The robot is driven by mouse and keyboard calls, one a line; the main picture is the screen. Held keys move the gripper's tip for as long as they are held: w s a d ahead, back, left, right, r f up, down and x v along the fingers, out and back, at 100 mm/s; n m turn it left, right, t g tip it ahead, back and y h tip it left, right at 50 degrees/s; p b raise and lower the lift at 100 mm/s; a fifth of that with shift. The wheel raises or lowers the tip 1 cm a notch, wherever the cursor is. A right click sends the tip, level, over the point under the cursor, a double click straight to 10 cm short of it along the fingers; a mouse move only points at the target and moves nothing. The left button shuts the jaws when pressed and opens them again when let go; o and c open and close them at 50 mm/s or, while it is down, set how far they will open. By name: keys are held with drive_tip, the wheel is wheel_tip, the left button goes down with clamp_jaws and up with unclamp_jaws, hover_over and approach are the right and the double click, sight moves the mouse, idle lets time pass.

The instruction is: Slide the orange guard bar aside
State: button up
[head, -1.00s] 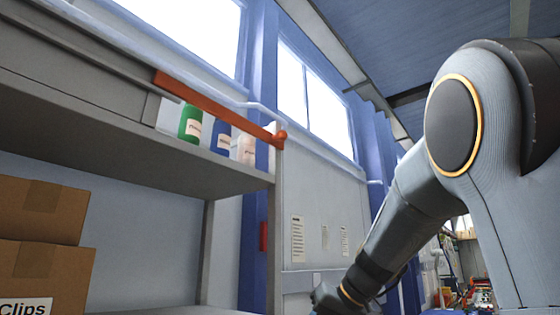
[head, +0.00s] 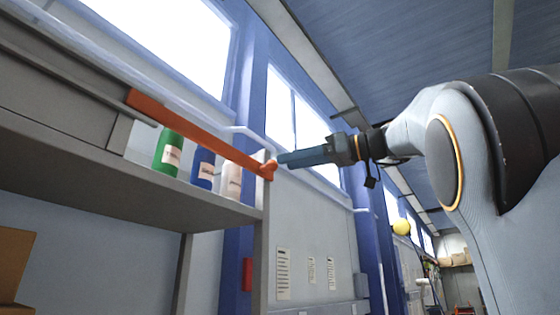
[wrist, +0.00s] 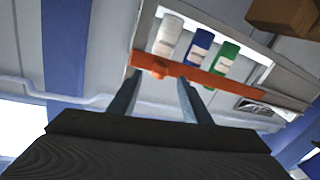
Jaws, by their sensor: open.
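The orange guard bar (head: 195,130) runs across the front of the upper shelf, in front of several bottles. Its right end has a rounded knob (head: 268,170) beside the shelf's end post. My gripper (head: 280,160) is raised with its fingertips close to this knob in the head view. In the wrist view the bar (wrist: 205,76) crosses just beyond my two open fingers (wrist: 158,88), and its knob (wrist: 152,64) lies between their directions, nearer the left finger. Nothing is held. I cannot tell whether a fingertip touches the bar.
Behind the bar stand a green bottle (head: 168,151), a blue bottle (head: 203,168) and a white bottle (head: 231,180) on the grey shelf (head: 130,182). A cardboard box (head: 15,262) sits lower left. A blue post (head: 245,110) and windows are behind.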

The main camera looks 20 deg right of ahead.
drive_tip(key=p+x, duration=0.1)
drive_tip(key=x, duration=0.3)
drive_tip(key=shift+w+p, duration=0.1)
drive_tip(key=shift+p, duration=0.2)
drive_tip(key=shift+a, duration=0.1)
clamp_jaws()
